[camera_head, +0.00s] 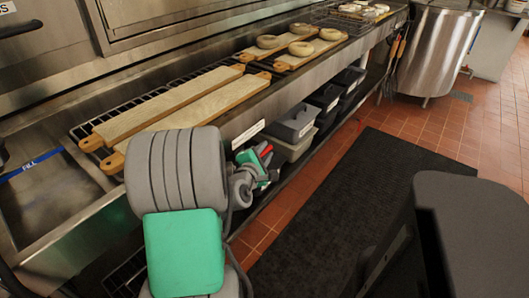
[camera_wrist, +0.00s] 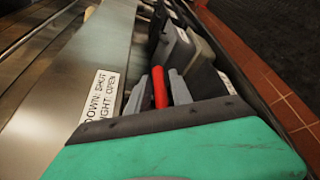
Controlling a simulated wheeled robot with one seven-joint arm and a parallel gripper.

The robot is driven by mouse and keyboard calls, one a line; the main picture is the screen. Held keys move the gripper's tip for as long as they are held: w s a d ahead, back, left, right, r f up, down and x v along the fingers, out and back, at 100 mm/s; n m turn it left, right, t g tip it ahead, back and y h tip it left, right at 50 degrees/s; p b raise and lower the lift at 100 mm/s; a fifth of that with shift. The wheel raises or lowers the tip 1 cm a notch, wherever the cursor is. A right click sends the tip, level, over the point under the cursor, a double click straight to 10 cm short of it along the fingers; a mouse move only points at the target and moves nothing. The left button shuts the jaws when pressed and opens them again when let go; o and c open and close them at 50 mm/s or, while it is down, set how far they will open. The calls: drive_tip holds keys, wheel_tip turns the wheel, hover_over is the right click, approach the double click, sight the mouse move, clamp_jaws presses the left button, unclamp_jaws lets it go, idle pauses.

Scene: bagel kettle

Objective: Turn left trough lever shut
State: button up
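A red lever (camera_wrist: 160,88) shows in the wrist view, standing between the two grey fingers of my gripper (camera_wrist: 159,92). A small gap seems to show on each side of it, so my gripper looks open around it. In the head view, a bit of red (camera_head: 266,151) shows at my gripper (camera_head: 262,160), in front of the trough's front panel; my arm hides much of it. A white label (camera_wrist: 101,98) on the steel panel, left of the lever in the wrist view, reads partly "DOWN: SHUT" and "…GHT: OPEN".
The steel counter edge (camera_head: 262,112) runs close along my gripper. Grey bins (camera_head: 294,124) sit on a shelf below it. Long boards (camera_head: 190,105) and bagels (camera_head: 301,48) lie above. A dark mat (camera_head: 350,190) covers the floor at right.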

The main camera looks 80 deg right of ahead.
clamp_jaws()
idle(1.1)
